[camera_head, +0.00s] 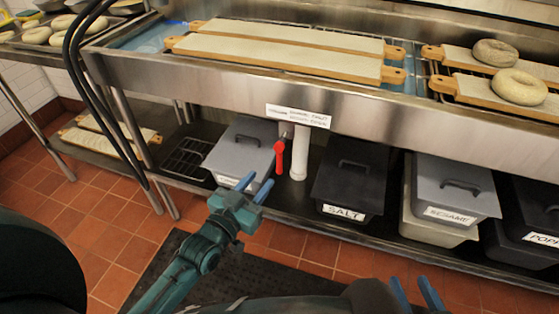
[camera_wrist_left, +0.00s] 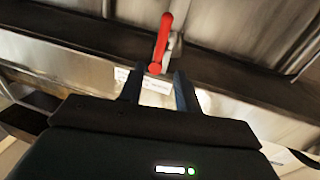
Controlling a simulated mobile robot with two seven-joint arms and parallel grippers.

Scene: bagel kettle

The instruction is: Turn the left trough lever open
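The red trough lever (camera_head: 279,157) hangs down under the steel trough (camera_head: 240,92), beside a white vertical pipe (camera_head: 299,153). My left gripper (camera_head: 255,184) is open, with its blue fingers apart, below and to the left of the lever in the head view. In the left wrist view the red lever (camera_wrist_left: 161,42) shows just beyond the two fingertips (camera_wrist_left: 158,80), roughly between them, and nothing is held. Whether a finger touches it cannot be told, but a gap seems to remain. My right gripper (camera_head: 416,290) shows two spread fingers at the bottom edge, empty.
A grey bin (camera_head: 241,150) stands left of the lever, a dark SALT bin (camera_head: 347,180) right of the pipe, and a SESAME bin (camera_head: 455,190) further right, all on the lower shelf. Long boards (camera_head: 290,60) and bagels (camera_head: 519,87) lie above. A dark floor mat (camera_head: 180,250) is below.

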